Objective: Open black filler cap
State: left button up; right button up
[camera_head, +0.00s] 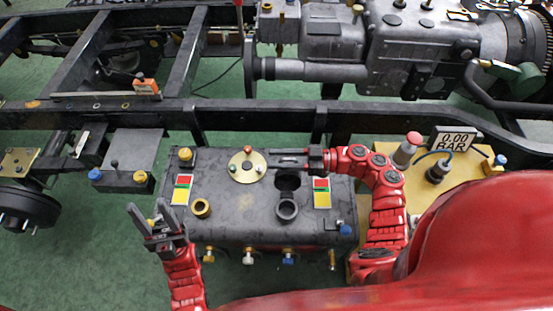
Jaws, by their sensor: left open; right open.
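The dark grey tank (230,222) lies below the chassis rail in the head view. On its top right are a black round shape (288,182) and, just nearer me, a dark ring (287,208). I cannot tell for sure whether the black round shape is the filler cap or an opening. My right gripper (272,159) is open, points left and hangs just beyond the black shape, near the brass disc. Contact cannot be made out. My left gripper (153,218) is open and empty, pointing up near the tank's left front edge.
A brass disc (247,171) with small coloured fittings and a gold ring (201,208) sit on the tank. Several valves line its front. A pressure display (455,140) and a red-topped knob (407,150) stand right. The frame rail (250,116) runs behind.

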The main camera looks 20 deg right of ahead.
grip_shut()
jog(key=shift+r, duration=0.1)
dwell(1.2)
